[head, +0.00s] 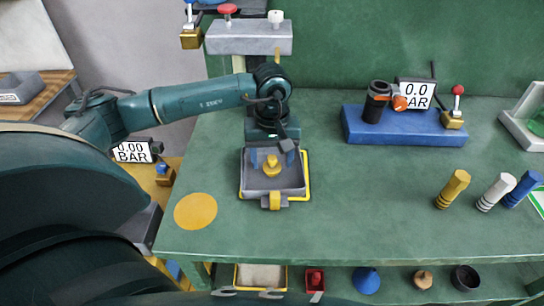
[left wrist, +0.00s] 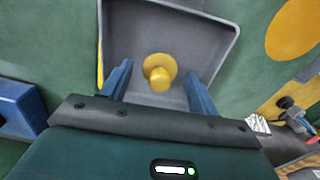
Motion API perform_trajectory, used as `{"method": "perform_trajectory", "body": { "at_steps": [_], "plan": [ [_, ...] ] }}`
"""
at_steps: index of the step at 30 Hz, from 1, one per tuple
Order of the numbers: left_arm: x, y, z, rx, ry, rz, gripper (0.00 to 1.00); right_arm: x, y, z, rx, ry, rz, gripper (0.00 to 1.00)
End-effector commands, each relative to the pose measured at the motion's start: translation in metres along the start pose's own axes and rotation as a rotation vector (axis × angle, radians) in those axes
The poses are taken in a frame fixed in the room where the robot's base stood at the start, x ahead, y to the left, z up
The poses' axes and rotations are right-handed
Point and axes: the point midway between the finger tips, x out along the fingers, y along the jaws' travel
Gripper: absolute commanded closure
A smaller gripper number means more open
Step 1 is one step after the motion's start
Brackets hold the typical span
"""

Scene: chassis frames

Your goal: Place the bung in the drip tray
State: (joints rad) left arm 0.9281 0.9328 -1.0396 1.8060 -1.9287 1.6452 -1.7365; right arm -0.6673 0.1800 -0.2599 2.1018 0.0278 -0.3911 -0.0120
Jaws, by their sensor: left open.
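The yellow bung (head: 271,168) has a round flange and a narrower knob. It is inside the outline of the grey drip tray (head: 246,187), near its middle, and looks to rest on the tray floor. My left gripper (head: 269,157) is over the tray, pointing down, with its blue fingers apart. In the left wrist view the bung (left wrist: 159,68) lies between the open fingers (left wrist: 159,74), with a gap on both sides. The tray (left wrist: 130,28) fills the background there. My right gripper does not show.
A yellow disc (head: 195,211) lies left of the tray. A blue base (head: 365,128) with a gauge stands at the back right. Yellow, white and blue pegs (head: 453,188) stand at the right. The bench between tray and pegs is clear. A lower shelf holds several small parts.

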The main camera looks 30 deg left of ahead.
Motion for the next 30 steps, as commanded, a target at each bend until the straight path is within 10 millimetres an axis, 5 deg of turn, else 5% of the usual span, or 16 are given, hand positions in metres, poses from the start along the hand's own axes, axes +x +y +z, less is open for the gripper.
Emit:
{"method": "perform_trajectory", "body": {
  "at_steps": [5, 19, 30],
  "plan": [
    [-0.015, 0.001, -0.001, 0.0, 0.004, 0.004, 0.4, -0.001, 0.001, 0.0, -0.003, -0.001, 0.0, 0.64],
    [-0.108, 0.001, -0.001, 0.0, 0.003, 0.004, 0.4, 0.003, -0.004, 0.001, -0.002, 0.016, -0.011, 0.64],
    [-0.123, 0.0, 0.0, 0.0, 0.0, 0.0, 0.4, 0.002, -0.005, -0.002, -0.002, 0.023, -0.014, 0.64]
  ]
}}
